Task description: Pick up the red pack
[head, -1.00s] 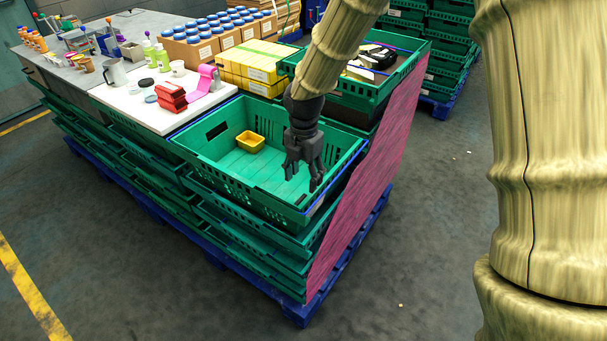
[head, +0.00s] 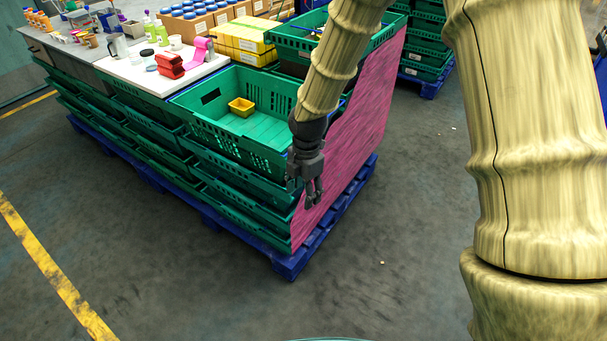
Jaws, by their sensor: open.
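The red pack (head: 170,65) sits on the white board (head: 143,76), left of the green crate, next to a pink roll. It looks like one or two small red blocks; I cannot tell which at this size. My gripper (head: 312,198) is open and empty. It hangs pointing down in front of the right front corner of the crate stack, to the right of and nearer than the red pack, well apart from it.
A green crate (head: 196,132) holding a small yellow tub (head: 241,107) lies between my gripper and the white board. Yellow boxes (head: 243,36) and a second crate (head: 380,39) stand behind. A pink sheet (head: 362,110) covers the stack's right side.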

